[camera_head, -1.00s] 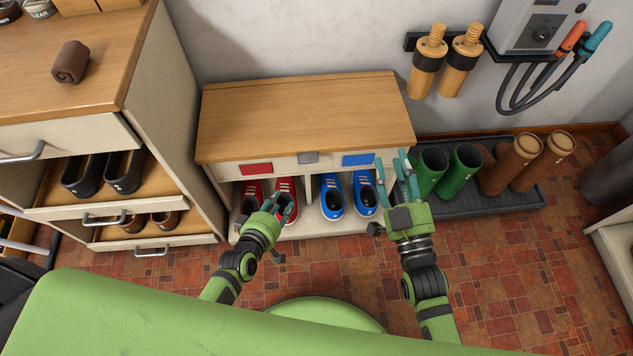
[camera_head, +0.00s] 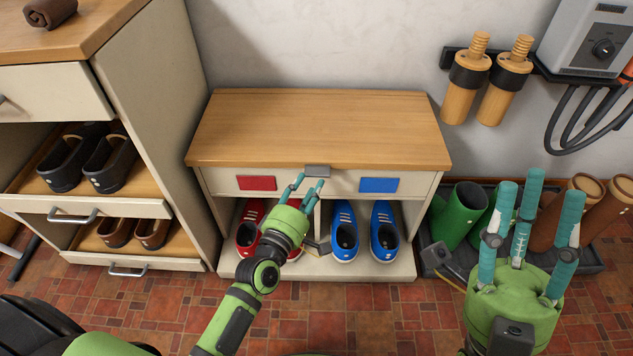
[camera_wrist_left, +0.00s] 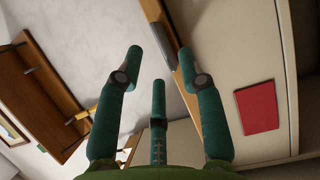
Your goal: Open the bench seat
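The bench seat (camera_head: 318,125) is a closed wooden top on a cream cabinet against the wall. A grey latch tab (camera_head: 317,171) sits at the middle of its front edge, between a red label (camera_head: 257,183) and a blue label (camera_head: 379,185). My left gripper (camera_head: 308,185) is open just below and left of the tab, fingers pointing up toward it. In the left wrist view its spread fingers (camera_wrist_left: 158,75) hold nothing, with the red label (camera_wrist_left: 257,107) at right. My right gripper (camera_head: 530,215) is open and empty, raised at the right in front of the boots.
Red shoes (camera_head: 252,228) and blue shoes (camera_head: 363,230) stand in the cubbies below the seat. A shelf cabinet (camera_head: 160,120) stands close on the left. Green boots (camera_head: 460,215) and brown boots (camera_head: 605,205) stand on a dark tray at right.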

